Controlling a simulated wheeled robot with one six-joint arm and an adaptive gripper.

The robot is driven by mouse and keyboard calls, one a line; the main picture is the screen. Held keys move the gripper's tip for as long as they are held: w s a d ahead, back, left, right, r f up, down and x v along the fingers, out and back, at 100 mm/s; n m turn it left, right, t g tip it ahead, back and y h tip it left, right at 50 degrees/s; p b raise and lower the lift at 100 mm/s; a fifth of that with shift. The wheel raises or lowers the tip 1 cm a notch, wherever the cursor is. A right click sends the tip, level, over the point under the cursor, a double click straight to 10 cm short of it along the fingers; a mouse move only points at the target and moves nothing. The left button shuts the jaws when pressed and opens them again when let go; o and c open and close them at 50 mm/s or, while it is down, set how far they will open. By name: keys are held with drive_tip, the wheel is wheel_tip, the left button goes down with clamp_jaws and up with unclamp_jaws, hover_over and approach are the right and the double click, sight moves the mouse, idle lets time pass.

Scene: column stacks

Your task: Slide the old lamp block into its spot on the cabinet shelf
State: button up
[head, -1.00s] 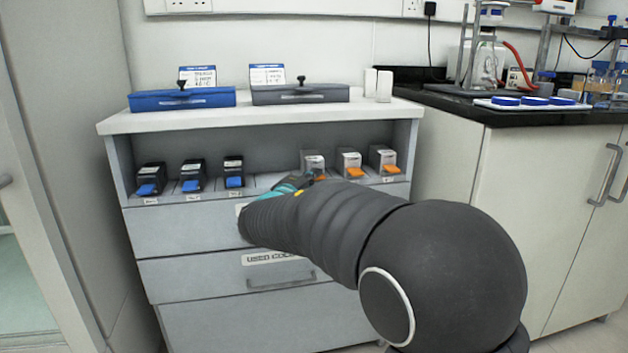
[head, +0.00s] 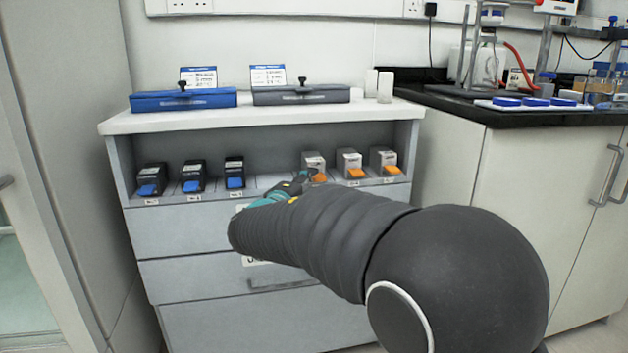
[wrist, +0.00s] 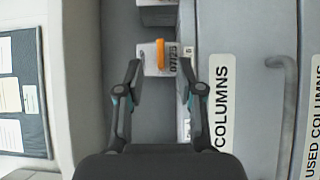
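A pale lamp block with an orange tab (head: 313,160) stands on the cabinet shelf (head: 262,182), the leftmost of three such blocks on the right side. I take it to be the old lamp block. In the wrist view the block (wrist: 150,57) shows dark lettering and its orange tab, just beyond my fingertips. My gripper (wrist: 161,68) is open, one finger toward each side of the block, with no clear grip on it. In the head view my gripper (head: 303,183) is at the shelf's front edge, partly hidden by my arm.
Two more orange-tabbed blocks (head: 350,162) (head: 384,160) stand to the right. Three black blocks with blue tabs (head: 192,176) stand at the shelf's left. Labelled drawers (head: 170,235) lie below. A blue case (head: 183,99) and a grey case (head: 300,94) sit on top.

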drive_tip(key=v, duration=0.8)
drive_tip(key=s+d+f+g, duration=0.2)
drive_tip(key=s+f+g, duration=0.15)
drive_tip(key=f, duration=0.45)
drive_tip(key=s+d+f+m+g+y+p, duration=0.1)
drive_tip(key=s+d+f+m+g+p, duration=0.1)
drive_tip(key=s+d+f+g, duration=0.6)
drive_tip(key=s+d+r+m+g+y+p, duration=0.1)
drive_tip(key=s+d+r+m+y+p, duration=0.2)
drive_tip(key=s, duration=0.4)
drive_tip(key=s+d+r+m+g+y, duration=0.1)
drive_tip(key=s+d+m+y, duration=0.15)
drive_tip(key=s+d, duration=0.35)
drive_tip(key=s+d+r+m+t+p, duration=0.2)
drive_tip(key=s+d+r+m+p, duration=0.2)
drive_tip(key=s+d+r+m, duration=0.1)
wheel_tip(320, 180, up, 2)
drive_tip(key=shift+s+d+r+m, duration=0.15)
drive_tip(key=shift+s+d+m, duration=0.05)
drive_tip(key=shift+s+m, duration=0.35)
